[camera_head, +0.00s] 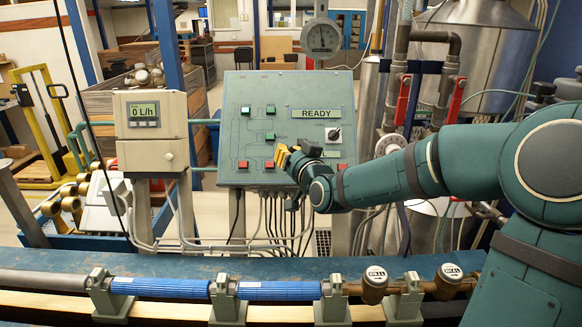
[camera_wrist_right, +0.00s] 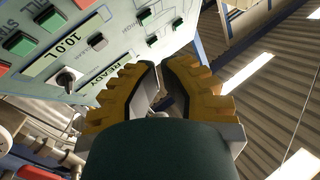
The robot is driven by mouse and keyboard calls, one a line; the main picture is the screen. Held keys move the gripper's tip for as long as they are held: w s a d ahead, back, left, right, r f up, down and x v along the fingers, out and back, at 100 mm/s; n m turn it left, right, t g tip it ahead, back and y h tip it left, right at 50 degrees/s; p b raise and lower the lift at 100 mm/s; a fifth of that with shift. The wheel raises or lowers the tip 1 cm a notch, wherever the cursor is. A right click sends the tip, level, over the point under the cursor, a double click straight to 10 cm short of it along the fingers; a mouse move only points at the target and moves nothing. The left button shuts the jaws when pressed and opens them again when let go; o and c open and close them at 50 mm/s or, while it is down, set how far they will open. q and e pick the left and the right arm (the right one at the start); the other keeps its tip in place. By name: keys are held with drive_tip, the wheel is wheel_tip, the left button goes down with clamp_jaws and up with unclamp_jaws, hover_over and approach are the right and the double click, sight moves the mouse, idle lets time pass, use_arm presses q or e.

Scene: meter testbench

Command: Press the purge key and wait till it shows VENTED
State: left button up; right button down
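The sloped control panel (camera_head: 290,92) stands mid-picture in the head view. Green and red keys sit on the panel, such as a green key (camera_head: 270,109) and a red key (camera_head: 243,164). Their labels are too small to tell which is the purge key. My right gripper (camera_head: 281,154) is in front of the panel's lower middle, its yellow fingers drawn close together with nothing between them (camera_wrist_right: 160,68). Contact with a key cannot be told. My left gripper is out of view.
A dark knob (camera_head: 333,134) sits right of the keys. A beige flow meter (camera_head: 150,125) stands left of the panel. A pipe with blue sleeves (camera_head: 172,287) runs along the bench in front.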

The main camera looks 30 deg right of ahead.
drive_tip(key=w+d+f+b, duration=0.3)
drive_tip(key=w+f+b, duration=0.2)
drive_tip(key=f, duration=0.1)
drive_tip(key=shift+w+d, duration=0.15)
drive_tip(key=shift+w, duration=0.2)
drive_tip(key=c, duration=1.7)
unclamp_jaws()
clamp_jaws()
drive_tip(key=shift+w+d+f+b, duration=0.15)
drive_tip(key=shift+w+f+b, duration=0.15)
drive_tip(key=shift+b, duration=0.25)
